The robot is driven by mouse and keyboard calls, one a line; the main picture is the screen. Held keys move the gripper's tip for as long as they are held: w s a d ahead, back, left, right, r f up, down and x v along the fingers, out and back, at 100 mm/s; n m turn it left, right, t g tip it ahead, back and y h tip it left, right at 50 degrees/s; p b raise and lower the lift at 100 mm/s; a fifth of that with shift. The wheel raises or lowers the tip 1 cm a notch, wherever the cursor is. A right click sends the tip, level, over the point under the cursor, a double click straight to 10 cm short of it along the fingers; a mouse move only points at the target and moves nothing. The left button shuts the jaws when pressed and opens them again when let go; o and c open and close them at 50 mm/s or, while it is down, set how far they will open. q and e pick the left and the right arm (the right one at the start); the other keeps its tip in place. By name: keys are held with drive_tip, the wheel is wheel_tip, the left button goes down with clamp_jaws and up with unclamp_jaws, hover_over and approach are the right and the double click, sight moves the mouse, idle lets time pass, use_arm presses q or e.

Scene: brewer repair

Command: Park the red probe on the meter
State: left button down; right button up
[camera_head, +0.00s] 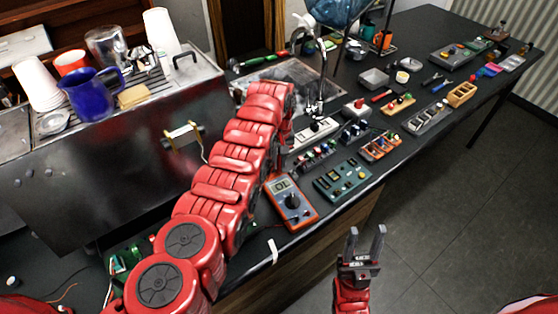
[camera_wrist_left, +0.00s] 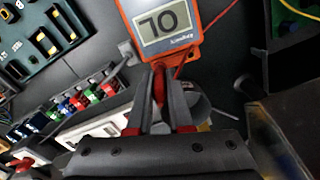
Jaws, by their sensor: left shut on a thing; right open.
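The orange meter (camera_head: 290,203) with a dark dial lies on the black counter, right of my left arm. Its display reads "OL", appearing inverted in the left wrist view (camera_wrist_left: 192,48). My left gripper (camera_wrist_left: 161,72) is shut on the red probe (camera_wrist_left: 158,88), which shows between its fingers. The fingertips are close to the meter's display end in that view; I cannot tell if the probe touches it. A red lead runs beside the meter. In the head view my left arm hides this gripper and probe. My right gripper (camera_head: 366,242) is open and empty, in front of the counter edge.
A green circuit board (camera_head: 342,180) lies right of the meter. The steel brewer (camera_head: 120,150) with a blue jug (camera_head: 92,94) stands left. Clear floor lies at right.

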use_arm(q)
drive_tip(key=shift+f+b, duration=0.45)
drive_tip(key=shift+b, duration=0.05)
idle(1.0)
drive_tip(key=c, duration=0.8)
unclamp_jaws()
drive_tip(key=shift+o, duration=0.2)
drive_tip(key=shift+r, duration=0.1)
drive_tip(key=shift+r, duration=0.15)
wheel_tip(320, 180, up, 11)
drive_tip(key=b, duration=0.4)
drive_tip(key=shift+f, duration=0.2)
wheel_tip(320, 180, up, 6)
drive_tip(key=p, duration=0.6)
drive_tip(key=shift+r, duration=0.2)
